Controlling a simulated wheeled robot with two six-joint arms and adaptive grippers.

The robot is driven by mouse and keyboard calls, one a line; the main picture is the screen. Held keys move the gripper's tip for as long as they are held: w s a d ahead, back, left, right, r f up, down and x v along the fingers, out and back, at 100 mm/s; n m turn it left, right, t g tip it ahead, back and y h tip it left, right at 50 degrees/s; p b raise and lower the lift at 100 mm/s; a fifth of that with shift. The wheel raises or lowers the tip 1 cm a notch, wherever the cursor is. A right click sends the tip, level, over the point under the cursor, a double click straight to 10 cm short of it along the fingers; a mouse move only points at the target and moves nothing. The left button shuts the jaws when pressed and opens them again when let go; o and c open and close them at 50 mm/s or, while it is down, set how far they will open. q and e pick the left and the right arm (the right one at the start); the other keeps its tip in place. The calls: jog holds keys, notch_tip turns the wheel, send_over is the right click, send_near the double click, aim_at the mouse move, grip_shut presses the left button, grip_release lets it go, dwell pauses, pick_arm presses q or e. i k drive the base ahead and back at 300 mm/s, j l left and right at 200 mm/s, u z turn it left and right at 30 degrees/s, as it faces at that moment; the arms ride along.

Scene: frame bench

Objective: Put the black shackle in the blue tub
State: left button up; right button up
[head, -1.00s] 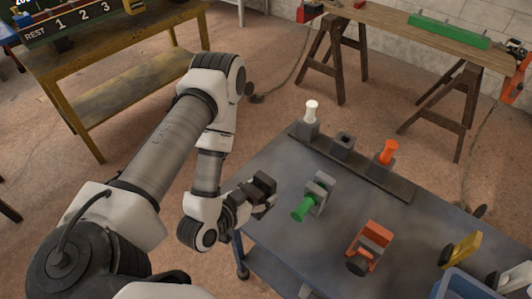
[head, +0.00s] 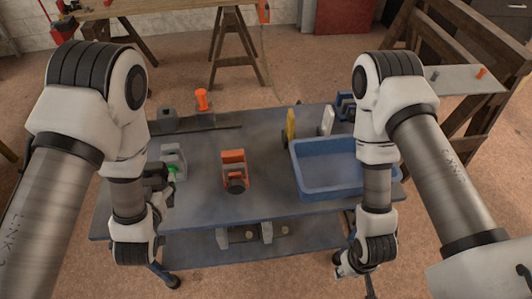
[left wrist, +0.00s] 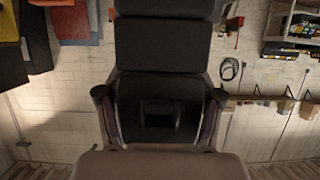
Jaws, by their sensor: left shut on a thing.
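My left gripper (head: 158,184) is over the table's left end, beside the grey shackle with the green pin. It is shut on a black thing, which I take to be the black shackle (head: 155,169).
The grey shackle (head: 173,156) stands close to my left gripper. An orange shackle (head: 233,160) with a dark pin stands mid-table, between it and the tub. A yellow piece (head: 291,124) and a white piece (head: 327,121) stand behind the tub. An orange pin (head: 202,99) stands at the back.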

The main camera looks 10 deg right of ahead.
aim_at(327, 175)
jog(key=z, duration=1.15)
jog(key=j, duration=0.1)
